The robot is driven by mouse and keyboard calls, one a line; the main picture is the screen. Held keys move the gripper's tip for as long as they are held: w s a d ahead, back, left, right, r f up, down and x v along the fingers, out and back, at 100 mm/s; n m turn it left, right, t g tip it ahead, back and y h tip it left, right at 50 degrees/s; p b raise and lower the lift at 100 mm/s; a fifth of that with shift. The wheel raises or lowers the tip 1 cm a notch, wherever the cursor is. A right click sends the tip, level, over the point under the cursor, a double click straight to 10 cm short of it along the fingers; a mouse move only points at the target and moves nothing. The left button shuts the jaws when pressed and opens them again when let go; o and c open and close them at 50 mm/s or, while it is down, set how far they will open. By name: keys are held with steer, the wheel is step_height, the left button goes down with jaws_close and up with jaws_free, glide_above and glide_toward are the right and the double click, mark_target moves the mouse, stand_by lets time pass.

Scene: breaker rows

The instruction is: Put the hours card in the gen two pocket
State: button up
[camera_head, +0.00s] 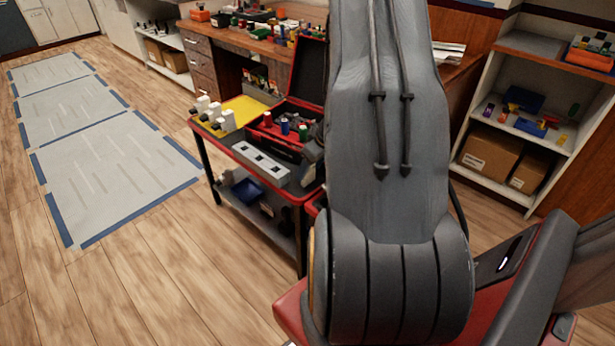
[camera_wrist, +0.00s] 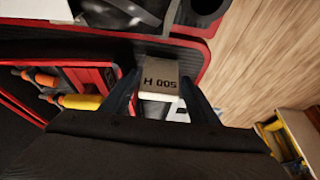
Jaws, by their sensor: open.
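In the wrist view a pale card (camera_wrist: 158,80) with dark marking that reads "500 H" upside down stands between the two dark fingers of my gripper (camera_wrist: 160,88). The fingers are open, one on each side of it. I cannot tell whether either finger touches it. My gripper is hidden behind my arm in the head view. A grey strip with several dark square openings (camera_head: 261,163) lies at the front edge of the cart (camera_head: 225,146). No label is legible there, so I cannot tell which thing is the gen two pocket.
A red and black open toolbox (camera_head: 277,141) stands on the cart, with screwdrivers (camera_wrist: 78,102) in it. White blocks (camera_head: 213,112) stand on a yellow mat (camera_head: 245,105). A cluttered workbench (camera_head: 250,42) is behind. Shelves (camera_head: 535,110) stand at the right.

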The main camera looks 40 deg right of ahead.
steer(key=shift+w+f, duration=0.1)
steer(key=shift+f, duration=0.1)
steer(key=c, duration=0.9)
steer(key=shift+r, duration=0.15)
